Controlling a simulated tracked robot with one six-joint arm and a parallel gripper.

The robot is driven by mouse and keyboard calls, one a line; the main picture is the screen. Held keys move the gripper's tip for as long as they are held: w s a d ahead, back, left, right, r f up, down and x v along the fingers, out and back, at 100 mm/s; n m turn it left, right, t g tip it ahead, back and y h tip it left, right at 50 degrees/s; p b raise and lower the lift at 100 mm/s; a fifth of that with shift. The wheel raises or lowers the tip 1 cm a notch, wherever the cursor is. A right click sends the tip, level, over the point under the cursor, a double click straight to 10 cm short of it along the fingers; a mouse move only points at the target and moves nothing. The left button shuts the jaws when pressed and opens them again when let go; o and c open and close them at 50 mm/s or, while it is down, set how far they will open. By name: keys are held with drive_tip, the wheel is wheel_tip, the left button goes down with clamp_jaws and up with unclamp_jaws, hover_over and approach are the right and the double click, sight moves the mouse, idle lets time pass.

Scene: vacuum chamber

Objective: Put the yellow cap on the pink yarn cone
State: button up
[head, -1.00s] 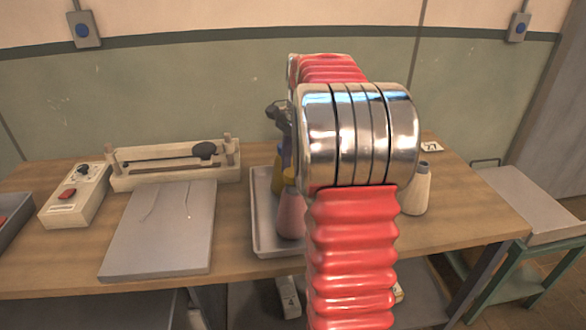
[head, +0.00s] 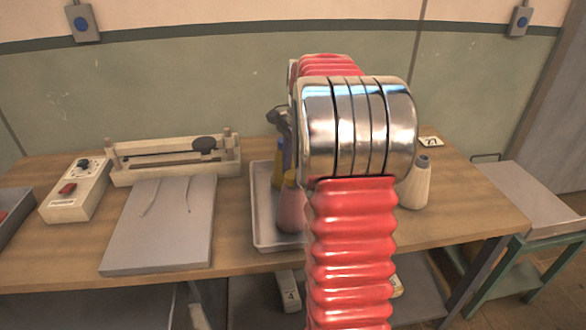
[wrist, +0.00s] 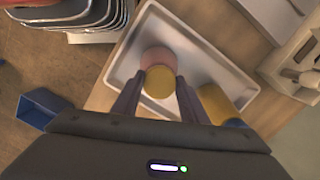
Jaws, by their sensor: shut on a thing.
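The pink yarn cone (head: 291,212) stands in the metal tray (head: 262,226), partly hidden by my arm in the head view. It also shows in the wrist view (wrist: 158,56), just beyond the fingers. The yellow cap (wrist: 159,82) is between my fingertips (wrist: 157,88), and my gripper is shut on it. In the head view the cap (head: 290,179) appears at the top of the pink cone. I cannot tell whether it is fully seated. My gripper is mostly hidden behind my arm in the head view.
A yellow cone (wrist: 216,103) with a blue top stands in the tray beside my fingers. A pale cone with a grey top (head: 416,186) stands on the table to the right. A grey board (head: 160,230) and a control box (head: 76,192) lie to the left.

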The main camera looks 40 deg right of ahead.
drive_tip(key=shift+f, duration=0.15)
drive_tip(key=o, duration=1.1)
wheel_tip(320, 180, up, 14)
drive_tip(key=d, duration=0.1)
drive_tip(key=shift+d+f, duration=0.2)
drive_tip(key=shift+d, duration=0.15)
drive_tip(key=shift+s, duration=0.1)
idle(0.5)
